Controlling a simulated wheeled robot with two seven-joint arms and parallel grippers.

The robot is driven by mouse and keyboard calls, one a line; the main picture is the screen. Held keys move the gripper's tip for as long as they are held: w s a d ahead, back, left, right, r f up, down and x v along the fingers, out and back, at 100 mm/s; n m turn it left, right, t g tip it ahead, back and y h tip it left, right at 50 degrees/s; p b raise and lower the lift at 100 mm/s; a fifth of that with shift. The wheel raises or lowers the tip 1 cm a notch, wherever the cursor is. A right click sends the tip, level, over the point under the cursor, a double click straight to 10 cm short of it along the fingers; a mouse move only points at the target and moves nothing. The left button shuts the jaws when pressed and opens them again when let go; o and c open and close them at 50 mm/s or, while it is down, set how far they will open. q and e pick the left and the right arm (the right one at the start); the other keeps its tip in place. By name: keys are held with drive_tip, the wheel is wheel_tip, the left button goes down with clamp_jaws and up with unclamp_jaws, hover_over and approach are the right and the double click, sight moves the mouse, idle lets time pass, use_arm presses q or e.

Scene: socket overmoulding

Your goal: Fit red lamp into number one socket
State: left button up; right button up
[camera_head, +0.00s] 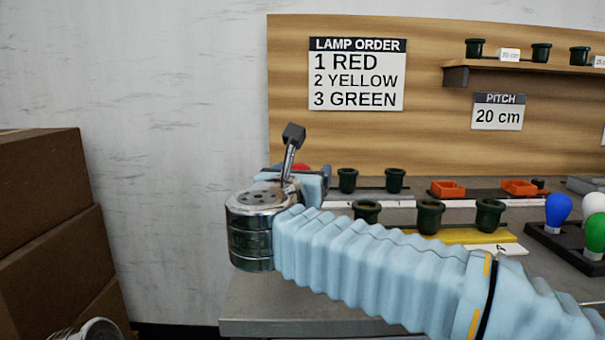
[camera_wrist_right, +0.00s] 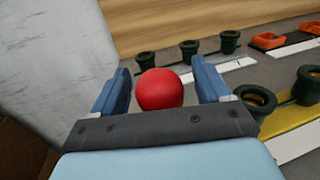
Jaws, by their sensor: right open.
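The red lamp (camera_wrist_right: 159,90) shows as a round red bulb between the two blue fingers of my right gripper (camera_wrist_right: 160,70) in the right wrist view. The fingers are spread, with gaps beside the bulb. In the head view only the top of the red lamp (camera_head: 301,167) shows behind my right gripper (camera_head: 300,175). The lamp's base is hidden, so I cannot tell if it sits in a socket. Dark green sockets (camera_wrist_right: 189,51) stand in a back row, the leftmost (camera_wrist_right: 146,60) just behind the bulb. My left gripper is not in view.
A yellow strip (camera_head: 462,236) carries more green sockets (camera_head: 429,216) in front. Orange holders (camera_head: 447,188) stand at the back. Blue (camera_head: 558,208) and green (camera_head: 596,232) lamps stand in a dark rack at right. A sign (camera_head: 357,75) reads 1 red, 2 yellow, 3 green. Cardboard boxes (camera_head: 45,215) stand left.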

drive_tip(key=v, duration=1.3)
drive_tip(key=shift+b, duration=0.4)
drive_tip(key=shift+s, duration=0.15)
